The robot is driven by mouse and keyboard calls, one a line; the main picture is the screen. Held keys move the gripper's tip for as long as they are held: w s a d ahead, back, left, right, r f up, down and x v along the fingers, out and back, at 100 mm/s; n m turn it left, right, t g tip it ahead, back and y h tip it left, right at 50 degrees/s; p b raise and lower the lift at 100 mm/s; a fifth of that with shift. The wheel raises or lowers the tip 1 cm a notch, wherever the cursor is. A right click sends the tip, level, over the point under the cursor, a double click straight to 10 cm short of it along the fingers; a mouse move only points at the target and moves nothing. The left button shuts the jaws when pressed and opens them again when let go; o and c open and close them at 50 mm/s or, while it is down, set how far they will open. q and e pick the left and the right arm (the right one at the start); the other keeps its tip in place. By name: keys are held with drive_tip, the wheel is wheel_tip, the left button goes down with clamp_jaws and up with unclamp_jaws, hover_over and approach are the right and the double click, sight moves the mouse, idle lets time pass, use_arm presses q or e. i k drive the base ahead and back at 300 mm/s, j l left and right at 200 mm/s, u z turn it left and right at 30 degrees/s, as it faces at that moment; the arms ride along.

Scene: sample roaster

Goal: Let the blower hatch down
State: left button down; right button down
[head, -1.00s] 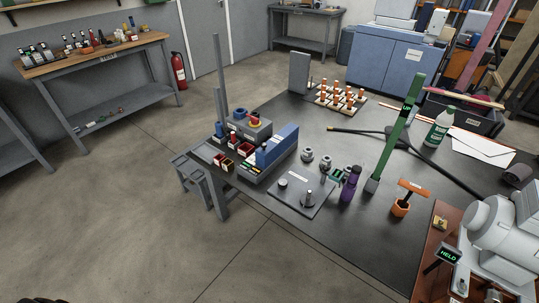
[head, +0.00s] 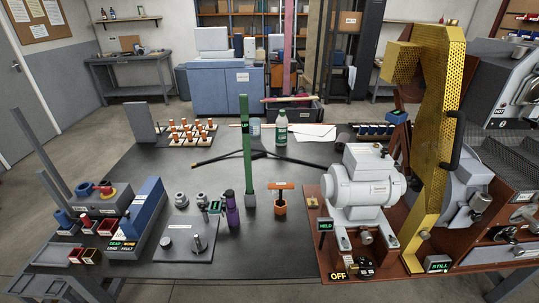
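A yellow perforated cover (head: 428,125) with a black handle (head: 457,138) stands upright at the right of the head view. It looks like the blower hatch, raised. It rises from a red-brown base (head: 395,262), beside a light grey motor-like housing (head: 365,190). A grey round housing (head: 465,200) shows on its right side, partly hidden by the cover. Small displays read HELD (head: 325,226), OFF (head: 337,276) and STILL (head: 437,264). Neither of my grippers is in view.
A dark table (head: 290,250) fills the middle, with a green upright post (head: 247,150), a purple bottle (head: 232,209), an orange-handled tool (head: 281,198) and a white-green bottle (head: 280,127). A blue-grey terminal block (head: 140,218) stands at left. Another machine (head: 505,80) stands behind the cover.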

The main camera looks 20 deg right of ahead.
sight(464, 218)
drive_tip(key=k+l+z, duration=0.1)
drive_tip(key=z, duration=2.15)
drive_tip(key=l, duration=0.1)
